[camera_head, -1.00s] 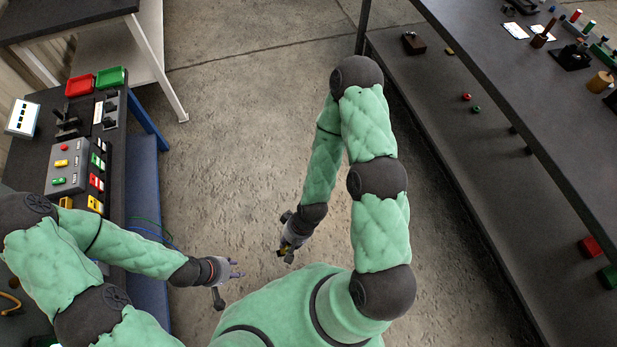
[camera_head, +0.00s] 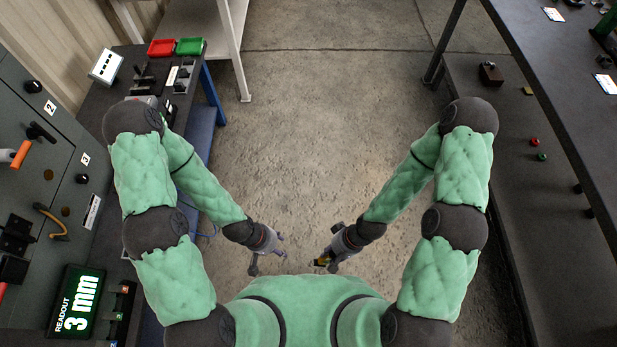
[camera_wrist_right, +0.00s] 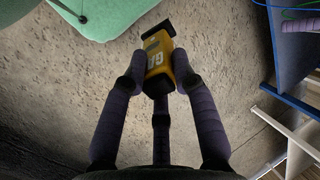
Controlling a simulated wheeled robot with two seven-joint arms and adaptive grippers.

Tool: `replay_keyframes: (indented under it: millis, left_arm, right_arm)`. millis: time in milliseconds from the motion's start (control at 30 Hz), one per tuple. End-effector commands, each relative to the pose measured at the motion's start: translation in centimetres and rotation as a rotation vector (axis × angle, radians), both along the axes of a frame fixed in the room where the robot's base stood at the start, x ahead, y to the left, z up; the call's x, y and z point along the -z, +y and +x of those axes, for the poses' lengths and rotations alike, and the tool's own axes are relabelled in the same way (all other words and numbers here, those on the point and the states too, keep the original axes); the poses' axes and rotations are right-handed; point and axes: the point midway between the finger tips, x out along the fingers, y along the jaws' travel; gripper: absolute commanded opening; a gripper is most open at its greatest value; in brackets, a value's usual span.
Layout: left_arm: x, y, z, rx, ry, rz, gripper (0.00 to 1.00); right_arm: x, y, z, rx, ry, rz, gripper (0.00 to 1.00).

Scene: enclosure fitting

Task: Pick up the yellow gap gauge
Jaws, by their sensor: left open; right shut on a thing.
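The yellow gap gauge (camera_wrist_right: 158,62) is held between the fingers of my right gripper (camera_wrist_right: 160,75) in the right wrist view. It has a yellow body with partly hidden dark lettering on a pale patch and a black end piece. In the head view my right gripper (camera_head: 330,258) is over the bare floor, with a small bit of the yellow gauge (camera_head: 321,262) at its tip. My left gripper (camera_head: 278,246) is open and empty, facing it across a gap.
A dark table (camera_head: 560,70) with a lower shelf (camera_head: 530,210) stands at right. Open concrete floor (camera_head: 310,130) lies between.

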Motion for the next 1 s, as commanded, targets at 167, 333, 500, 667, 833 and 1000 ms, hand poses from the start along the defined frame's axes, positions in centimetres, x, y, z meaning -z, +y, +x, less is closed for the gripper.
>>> replay_keyframes:
  millis: [167,333,500,667,833,1000]
  left_arm:
    - [-0.7,0.0,0.0,0.0,0.0,0.0,0.48]
    - [-1.3,0.0,0.0,0.0,0.0,0.0,0.48]
    - [-1.9,0.0,0.0,0.0,0.0,0.0,0.48]
    - [-2.5,0.0,0.0,0.0,0.0,0.0,0.48]
    - [-3.0,0.0,0.0,0.0,0.0,0.0,0.48]
    - [-3.4,0.0,0.0,0.0,0.0,0.0,0.48]
  right_arm:
    - [-0.3,1.4,-4.4,-0.343,0.086,0.061,0.0]
    - [-0.2,-0.2,-8.8,-0.779,0.176,0.066,0.0]
    - [0.1,-4.2,-10.4,-1.285,0.211,0.005,0.0]
    - [0.8,-7.9,-7.9,-1.748,0.205,-0.13,0.0]
    - [1.3,-9.4,-2.3,-2.175,0.145,-0.339,0.0]
    - [1.1,-8.0,3.2,-2.473,0.046,-0.556,0.0]
